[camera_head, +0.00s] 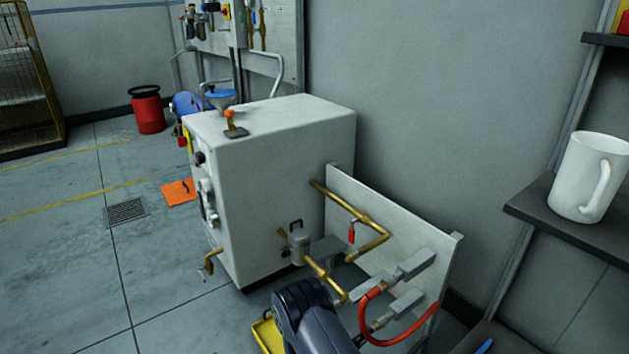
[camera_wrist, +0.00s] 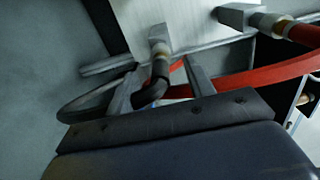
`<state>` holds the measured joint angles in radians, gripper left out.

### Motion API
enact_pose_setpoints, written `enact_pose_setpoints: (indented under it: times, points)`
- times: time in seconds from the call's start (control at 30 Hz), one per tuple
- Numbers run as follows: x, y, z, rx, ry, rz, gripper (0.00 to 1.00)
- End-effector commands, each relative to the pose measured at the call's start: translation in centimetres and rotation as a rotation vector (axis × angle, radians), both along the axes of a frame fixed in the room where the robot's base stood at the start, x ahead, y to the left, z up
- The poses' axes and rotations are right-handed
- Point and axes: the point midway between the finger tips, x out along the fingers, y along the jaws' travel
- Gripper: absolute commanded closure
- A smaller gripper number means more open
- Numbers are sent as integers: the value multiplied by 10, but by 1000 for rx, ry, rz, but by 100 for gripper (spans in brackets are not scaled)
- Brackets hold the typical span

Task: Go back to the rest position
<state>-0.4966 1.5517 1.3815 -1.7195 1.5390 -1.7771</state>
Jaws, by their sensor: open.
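My gripper (camera_wrist: 163,76) shows in the wrist view with its two grey fingers apart. A dark curved hose (camera_wrist: 90,105) runs up to a metal fitting (camera_wrist: 159,50) and passes by the fingers. I cannot tell whether it touches them. A red hose (camera_wrist: 250,78) runs close behind the fingers. In the head view my dark arm (camera_head: 308,318) reaches in at the bottom, beside the panel's pipework; my fingers cannot be made out there.
A white cabinet (camera_head: 270,175) stands beside a pale panel (camera_head: 390,225) with brass pipes (camera_head: 370,222) and a looped red hose (camera_head: 392,343). A shelf (camera_head: 545,215) with a white mug (camera_head: 588,180) is at right. A yellow object (camera_head: 268,337) is below.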

Motion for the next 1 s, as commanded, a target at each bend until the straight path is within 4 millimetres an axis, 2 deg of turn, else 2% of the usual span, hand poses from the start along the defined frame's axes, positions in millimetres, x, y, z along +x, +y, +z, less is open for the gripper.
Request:
enact_pose_setpoints:
  times: [0.2, 0.73, 1.0]
  points:
    - [-15, 20, 0, -1, 0, 1, 50]
    - [-15, 19, 0, 1, -2, -4, 50]
    - [-16, 5, 12, 24, -27, -53, 50]
